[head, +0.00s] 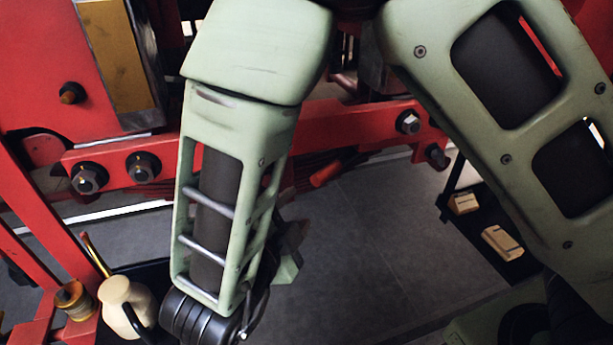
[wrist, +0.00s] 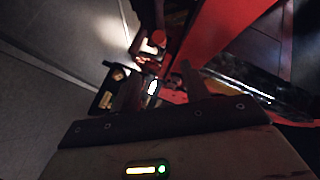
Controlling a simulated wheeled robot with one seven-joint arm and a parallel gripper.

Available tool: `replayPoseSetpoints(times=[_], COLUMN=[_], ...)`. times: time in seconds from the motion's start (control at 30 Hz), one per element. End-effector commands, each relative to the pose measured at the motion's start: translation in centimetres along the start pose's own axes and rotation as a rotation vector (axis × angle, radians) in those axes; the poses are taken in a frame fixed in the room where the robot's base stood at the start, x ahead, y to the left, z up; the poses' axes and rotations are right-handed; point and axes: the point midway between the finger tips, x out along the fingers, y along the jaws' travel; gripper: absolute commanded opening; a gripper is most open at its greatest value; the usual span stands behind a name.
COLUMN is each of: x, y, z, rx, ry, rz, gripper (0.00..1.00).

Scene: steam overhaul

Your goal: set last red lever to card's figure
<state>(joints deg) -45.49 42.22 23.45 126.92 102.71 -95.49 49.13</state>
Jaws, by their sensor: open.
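A short red-orange grip (head: 325,173) sticks out below the red beam in the head view; I cannot tell for sure that it is the last red lever. No card with a readable figure shows in either view. My gripper (wrist: 158,86) is open in the wrist view, its dark fingers apart with no held thing visible between them. Small red parts and a bright white patch lie beyond the fingers, too small to make out. In the head view my forearm hides most of the gripper.
A red beam (head: 225,150) with large bolts crosses behind my arm. A cream oil can (head: 125,305) stands at the lower left by a brass-coloured spool (head: 75,300). A dark tray (head: 485,225) with pale blocks (head: 502,243) lies at the right. Grey floor (head: 370,240) between is clear.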

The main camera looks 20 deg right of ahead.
Motion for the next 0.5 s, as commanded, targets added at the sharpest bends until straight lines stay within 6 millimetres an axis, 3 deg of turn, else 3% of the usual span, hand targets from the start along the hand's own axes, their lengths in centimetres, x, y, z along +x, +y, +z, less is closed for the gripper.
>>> replayPoseSetpoints(times=[0.17,0.5], x=[1.6,8.4], y=[-0.2,-0.3], z=[-0.3,-0.6], rx=[-0.002,-0.003], ry=[0.016,0.015], rz=[-0.001,0.001], gripper=[0.46,0.46])
